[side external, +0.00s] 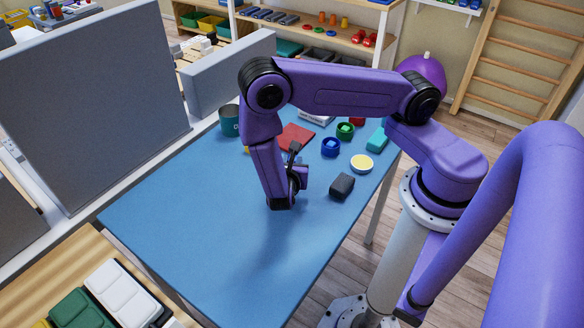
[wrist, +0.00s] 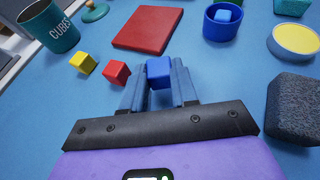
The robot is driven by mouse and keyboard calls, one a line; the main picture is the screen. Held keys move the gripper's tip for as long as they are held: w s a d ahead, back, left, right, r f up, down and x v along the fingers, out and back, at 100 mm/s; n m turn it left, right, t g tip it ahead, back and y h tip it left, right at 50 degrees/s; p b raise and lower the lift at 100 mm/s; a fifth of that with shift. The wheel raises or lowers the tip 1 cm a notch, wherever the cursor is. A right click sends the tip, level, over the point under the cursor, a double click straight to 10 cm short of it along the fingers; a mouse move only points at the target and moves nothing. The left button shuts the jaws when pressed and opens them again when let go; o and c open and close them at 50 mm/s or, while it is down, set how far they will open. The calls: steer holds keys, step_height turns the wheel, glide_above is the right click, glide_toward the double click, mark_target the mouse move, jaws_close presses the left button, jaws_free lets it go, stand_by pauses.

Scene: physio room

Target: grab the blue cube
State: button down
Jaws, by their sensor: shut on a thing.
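A small blue cube (wrist: 159,72) shows between the fingertips of my gripper (wrist: 159,82) in the wrist view. The two blue-grey fingers stand on either side of it, shut on it. I cannot tell whether it is touching the table. In the side view my wrist is low over the middle of the blue table (side external: 190,215), and the fingers and cube are hidden. A second blue piece (wrist: 228,15) sits inside a round blue cup (wrist: 221,27).
A red cube (wrist: 117,73) and a yellow cube (wrist: 83,63) lie left of my fingers. Beyond are a red flat block (wrist: 148,28) and a teal mug (wrist: 50,27) marked "CUBES". A dark grey block (side external: 342,186) lies right. The table's front is clear.

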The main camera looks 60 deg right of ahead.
steer(key=s+r, duration=1)
steer(key=s, duration=0.4)
steer(key=shift+a+r, duration=0.2)
steer(key=shift+r, duration=0.2)
